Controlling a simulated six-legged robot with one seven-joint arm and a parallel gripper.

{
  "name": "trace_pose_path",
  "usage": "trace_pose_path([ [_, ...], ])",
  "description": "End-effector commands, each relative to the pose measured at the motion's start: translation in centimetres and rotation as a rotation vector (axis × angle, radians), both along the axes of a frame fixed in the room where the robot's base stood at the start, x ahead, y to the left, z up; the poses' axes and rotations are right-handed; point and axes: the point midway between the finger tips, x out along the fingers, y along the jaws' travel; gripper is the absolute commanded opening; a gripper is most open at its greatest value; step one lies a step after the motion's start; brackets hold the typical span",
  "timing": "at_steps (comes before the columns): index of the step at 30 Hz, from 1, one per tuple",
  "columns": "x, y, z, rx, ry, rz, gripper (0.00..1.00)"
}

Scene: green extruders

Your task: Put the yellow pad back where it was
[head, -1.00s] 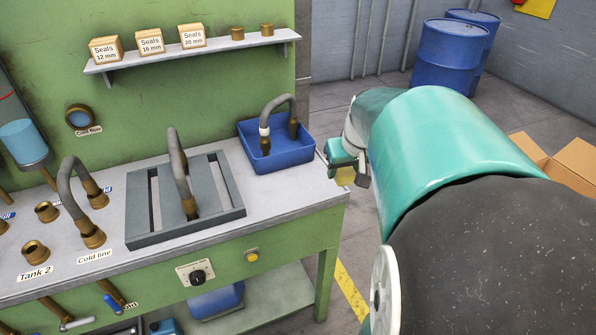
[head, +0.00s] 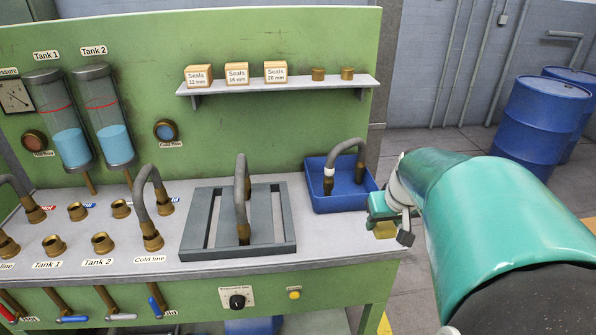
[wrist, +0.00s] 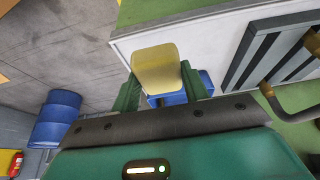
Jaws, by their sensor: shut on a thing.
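My gripper (head: 383,215) is at the right end of the workbench, in front of and to the right of the blue tray. It is shut on the yellow pad (head: 384,230), a small block that shows just below the fingers. The head view does not show clearly how far the pad is from the bench.
The blue tray (head: 318,204) holds a grey hose with brass ends. Left of it, a grey rack (head: 198,232) carries another hose. Seal boxes (head: 236,74) and two brass fittings stand on the shelf (head: 270,85). Blue barrels (head: 540,122) stand at the back right.

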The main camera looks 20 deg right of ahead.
Motion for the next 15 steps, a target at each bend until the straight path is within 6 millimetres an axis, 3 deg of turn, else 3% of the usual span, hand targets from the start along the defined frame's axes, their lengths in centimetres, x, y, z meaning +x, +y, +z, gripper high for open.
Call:
trace_pose_path([
  [8, 4.1, -3.7, -2.6, 0.003, 0.002, -0.001, 0.23],
  [15, 6.7, -6.0, -6.7, 0.003, 0.001, 0.002, 0.23],
])
